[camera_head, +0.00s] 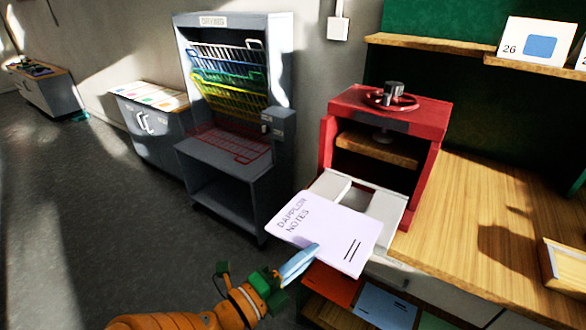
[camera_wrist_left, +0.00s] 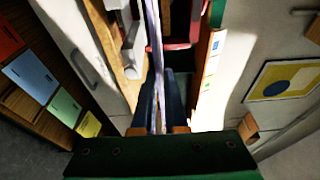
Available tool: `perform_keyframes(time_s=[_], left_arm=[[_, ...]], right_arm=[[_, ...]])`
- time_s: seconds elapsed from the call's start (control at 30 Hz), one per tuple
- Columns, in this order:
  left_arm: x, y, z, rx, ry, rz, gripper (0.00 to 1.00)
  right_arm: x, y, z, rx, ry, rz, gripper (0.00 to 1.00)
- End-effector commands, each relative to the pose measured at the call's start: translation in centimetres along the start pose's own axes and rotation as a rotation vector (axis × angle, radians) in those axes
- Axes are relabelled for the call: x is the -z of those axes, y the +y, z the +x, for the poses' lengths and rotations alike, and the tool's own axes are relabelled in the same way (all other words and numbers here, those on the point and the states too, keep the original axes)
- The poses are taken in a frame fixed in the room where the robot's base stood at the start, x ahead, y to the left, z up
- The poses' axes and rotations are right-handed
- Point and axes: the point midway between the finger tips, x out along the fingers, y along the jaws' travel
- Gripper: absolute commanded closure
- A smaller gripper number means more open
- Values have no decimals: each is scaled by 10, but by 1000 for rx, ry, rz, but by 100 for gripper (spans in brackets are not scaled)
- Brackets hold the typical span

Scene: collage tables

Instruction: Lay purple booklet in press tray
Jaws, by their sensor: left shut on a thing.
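The purple booklet (camera_head: 322,232) is pale lilac, with "DAPPLOW NOTES" on its cover. My left gripper (camera_head: 303,259) is shut on its near edge and holds it up, tilted, in front of the red press. In the left wrist view the booklet (camera_wrist_left: 156,60) shows edge-on between the fingers (camera_wrist_left: 160,105). The press tray (camera_head: 387,207) is the pale grey tray at the foot of the red press (camera_head: 432,160). The booklet covers part of the tray in the head view, and I cannot tell whether they touch. My right gripper is not in view.
A red handwheel (camera_head: 391,100) tops the press. The wooden worktop (camera_head: 490,225) on the right has free room, with a wooden box (camera_head: 565,265) at its edge. Red, blue and green booklets (camera_head: 385,306) lie on a shelf below. A grey rack (camera_head: 235,110) stands behind left.

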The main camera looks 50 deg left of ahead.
Motion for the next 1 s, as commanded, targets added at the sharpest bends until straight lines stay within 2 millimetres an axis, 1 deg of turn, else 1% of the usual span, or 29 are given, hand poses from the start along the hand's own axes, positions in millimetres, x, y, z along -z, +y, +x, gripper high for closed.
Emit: perform_keyframes(time_s=[0.03,0.07,0.3,0.57,0.7,0.73,0.8,0.9,1.0], left_arm=[[-2,-6,12,4,4,4,100],[-4,-6,18,4,3,6,100],[-18,-4,71,4,1,6,100],[-33,-1,127,3,-2,6,100],[-41,-1,157,3,-3,6,100],[-40,17,156,-1,-2,1,100],[-41,33,158,-1,-3,0,100],[-41,45,160,0,-2,1,100],[-41,51,161,0,-1,1,100]], right_arm=[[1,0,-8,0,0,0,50],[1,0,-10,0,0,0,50],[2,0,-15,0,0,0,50],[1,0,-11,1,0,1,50],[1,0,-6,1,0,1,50],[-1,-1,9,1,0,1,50],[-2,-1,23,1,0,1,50],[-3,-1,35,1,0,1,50],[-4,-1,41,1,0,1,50]])
